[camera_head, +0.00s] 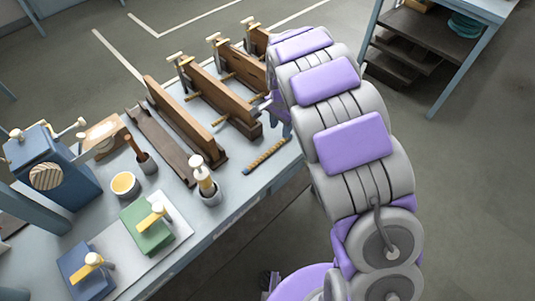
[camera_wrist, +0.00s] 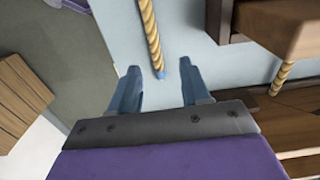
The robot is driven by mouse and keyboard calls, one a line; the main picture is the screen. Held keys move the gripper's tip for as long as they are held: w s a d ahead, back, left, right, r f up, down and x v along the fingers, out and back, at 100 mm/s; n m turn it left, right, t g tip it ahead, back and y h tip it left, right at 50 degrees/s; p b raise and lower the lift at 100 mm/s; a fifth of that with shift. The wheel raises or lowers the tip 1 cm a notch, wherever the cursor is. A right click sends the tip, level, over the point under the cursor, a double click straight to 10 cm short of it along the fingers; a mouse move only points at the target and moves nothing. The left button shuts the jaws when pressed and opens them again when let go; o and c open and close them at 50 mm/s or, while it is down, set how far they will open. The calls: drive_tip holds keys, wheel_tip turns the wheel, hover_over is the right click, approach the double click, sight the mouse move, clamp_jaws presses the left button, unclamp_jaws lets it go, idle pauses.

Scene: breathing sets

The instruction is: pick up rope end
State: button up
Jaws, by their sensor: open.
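A twisted tan rope (camera_wrist: 151,33) comes in from the top of the wrist view over the light blue table. Its end has a blue tip (camera_wrist: 160,75). My gripper (camera_wrist: 159,68) is open, with one blue finger on each side of this tip; no contact with the rope shows. How far the fingers are above the table I cannot tell. In the head view a short rope (camera_head: 266,157) lies near the table's right edge; it looks like the same one. My gripper is mostly hidden there behind my arm, beside the wooden boards.
Upright wooden boards (camera_head: 187,113) with rope pieces stand on the table (camera_head: 232,192). A cup with a brush (camera_head: 208,190), a yellow-filled bowl (camera_head: 125,184), and green (camera_head: 150,228) and blue blocks stand to the left. A shelf stands at the back right.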

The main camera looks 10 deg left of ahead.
sight(282, 140)
drive_tip(key=f, duration=0.2)
drive_tip(key=f+b, duration=0.1)
drive_tip(key=f, duration=0.3)
drive_tip(key=shift+d+b, duration=0.4)
drive_tip(key=shift+c, duration=0.4)
clamp_jaws()
